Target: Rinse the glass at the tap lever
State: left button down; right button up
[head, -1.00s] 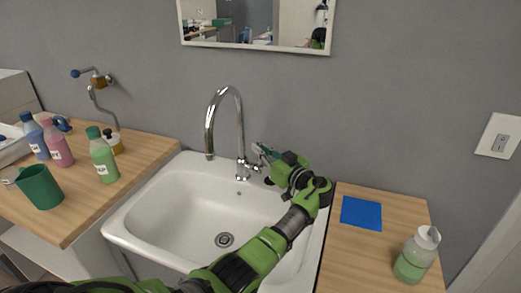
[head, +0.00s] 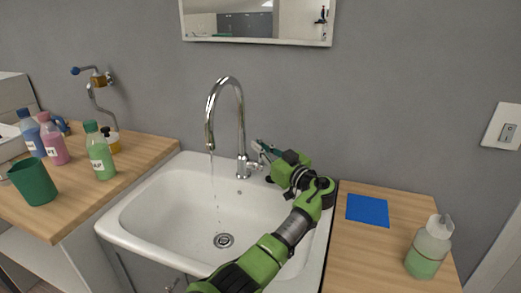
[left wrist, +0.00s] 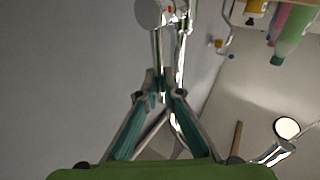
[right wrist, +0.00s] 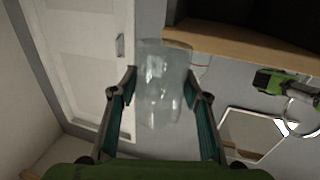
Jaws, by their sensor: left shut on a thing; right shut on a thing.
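The chrome tap (head: 241,125) stands at the back of the white sink (head: 150,205), and a thin stream of water (head: 215,185) falls from its spout. My left gripper (head: 262,150) is at the tap's right side, beside its base. In the left wrist view its fingers (left wrist: 163,88) are closed together on the thin metal lever, which is partly hidden by them. In the right wrist view my right gripper (right wrist: 160,92) is shut around a clear glass (right wrist: 163,65). The right gripper and the glass are outside the head view.
The left wooden counter (head: 95,205) holds a dark green cup (head: 34,182), a green bottle (head: 99,152) and other bottles. The right counter (head: 365,255) holds a flat blue square (head: 368,210) and a soap dispenser (head: 428,248). The sink basin looks empty.

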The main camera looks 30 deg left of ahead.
pick_arm(q)
jog(key=c, duration=2.2)
grip_release()
jog(key=v, duration=1.2)
